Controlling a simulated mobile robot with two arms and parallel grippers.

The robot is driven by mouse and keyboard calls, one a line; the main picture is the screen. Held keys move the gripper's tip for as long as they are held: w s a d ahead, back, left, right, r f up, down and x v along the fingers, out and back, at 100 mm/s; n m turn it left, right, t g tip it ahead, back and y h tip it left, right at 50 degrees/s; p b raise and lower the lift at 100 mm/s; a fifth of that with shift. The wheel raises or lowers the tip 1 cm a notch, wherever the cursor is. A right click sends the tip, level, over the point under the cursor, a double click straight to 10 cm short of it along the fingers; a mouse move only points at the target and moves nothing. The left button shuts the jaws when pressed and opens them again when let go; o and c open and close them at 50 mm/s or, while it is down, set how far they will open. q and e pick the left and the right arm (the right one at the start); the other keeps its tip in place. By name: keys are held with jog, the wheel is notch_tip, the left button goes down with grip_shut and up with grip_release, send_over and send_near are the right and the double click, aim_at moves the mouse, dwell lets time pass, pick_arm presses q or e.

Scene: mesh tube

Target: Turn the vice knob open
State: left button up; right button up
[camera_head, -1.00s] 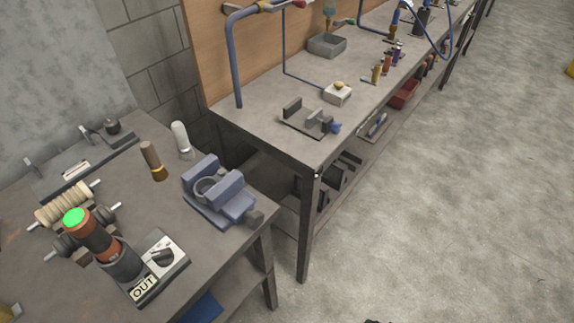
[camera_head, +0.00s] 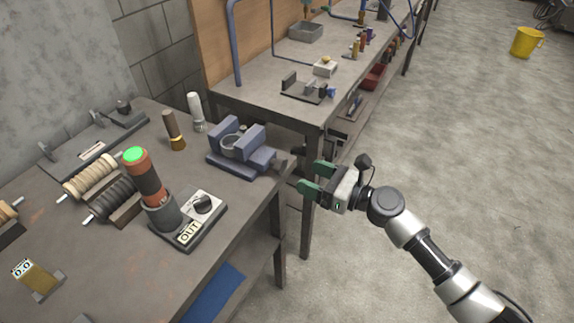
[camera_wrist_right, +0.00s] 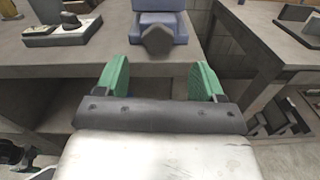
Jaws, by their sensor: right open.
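The blue-grey vice (camera_head: 236,150) sits at the right edge of the near workbench, with a round ring-like part between its jaws. Its dark grey knob (camera_head: 279,163) sticks out over the bench edge towards my gripper. In the right wrist view the vice (camera_wrist_right: 160,18) is straight ahead and the knob (camera_wrist_right: 157,40) faces me, centred beyond the fingers. My right gripper (camera_head: 308,178) has green fingers, open and empty, a short way right of the knob and apart from it. The fingers also show in the right wrist view (camera_wrist_right: 158,82).
A control box marked OUT (camera_head: 207,205) and an orange cylinder with a green top (camera_head: 144,180) stand on the near workbench (camera_head: 110,235). A brown-handled tool (camera_head: 173,130) and a white one (camera_head: 195,112) stand behind the vice. The second bench (camera_head: 255,98) lies beyond. Open floor is at right.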

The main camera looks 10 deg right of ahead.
aim_at(284, 167)
jog(key=x, duration=0.7)
jog(key=shift+a, duration=0.1)
jog(key=shift+s, duration=0.1)
jog(key=c, duration=0.9)
